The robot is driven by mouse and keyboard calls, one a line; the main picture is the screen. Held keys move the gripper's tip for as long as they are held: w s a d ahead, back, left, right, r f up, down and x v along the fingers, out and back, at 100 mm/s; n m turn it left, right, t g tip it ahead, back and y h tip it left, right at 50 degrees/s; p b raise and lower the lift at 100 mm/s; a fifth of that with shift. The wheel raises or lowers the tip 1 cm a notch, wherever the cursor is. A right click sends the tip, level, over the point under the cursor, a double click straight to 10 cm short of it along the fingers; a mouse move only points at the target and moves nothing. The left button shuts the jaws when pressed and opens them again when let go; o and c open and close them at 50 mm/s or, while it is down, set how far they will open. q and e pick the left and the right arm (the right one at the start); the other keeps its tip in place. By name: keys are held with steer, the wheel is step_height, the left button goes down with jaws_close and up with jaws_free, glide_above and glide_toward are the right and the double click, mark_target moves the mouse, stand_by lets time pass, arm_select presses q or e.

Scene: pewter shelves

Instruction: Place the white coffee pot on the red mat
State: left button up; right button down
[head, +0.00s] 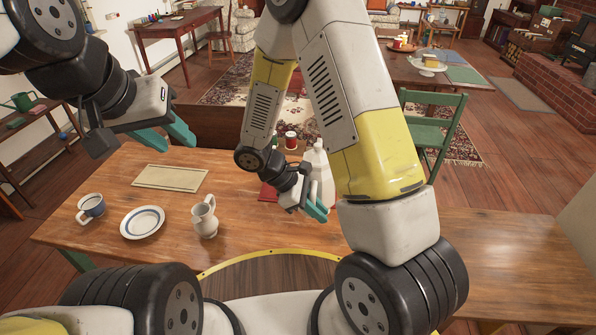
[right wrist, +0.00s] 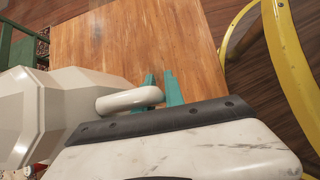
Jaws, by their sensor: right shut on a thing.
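The white coffee pot (head: 319,178) is tall and faceted, and stands upright at the right part of the wooden table. My right gripper (head: 317,209) is shut on its handle (right wrist: 125,101). The pot's body (right wrist: 40,112) fills the left of the right wrist view. The red mat (head: 267,193) shows just left of the pot, largely hidden behind my right gripper and wrist. I cannot tell whether the pot's base touches the table or mat. My left gripper (head: 170,138) is open and empty, above the table's far left side.
A red can (head: 291,140) stands behind my right wrist. The table's right end is clear.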

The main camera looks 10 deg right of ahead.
steer(key=w, duration=0.7)
steer(key=w+f, duration=0.1)
steer(key=w, duration=0.3)
steer(key=shift+w, duration=0.3)
steer(key=shift+w+f, duration=0.15)
steer(key=shift+f, duration=1.7)
steer(key=c, duration=1.4)
jaws_free()
steer(key=shift+f, duration=0.1)
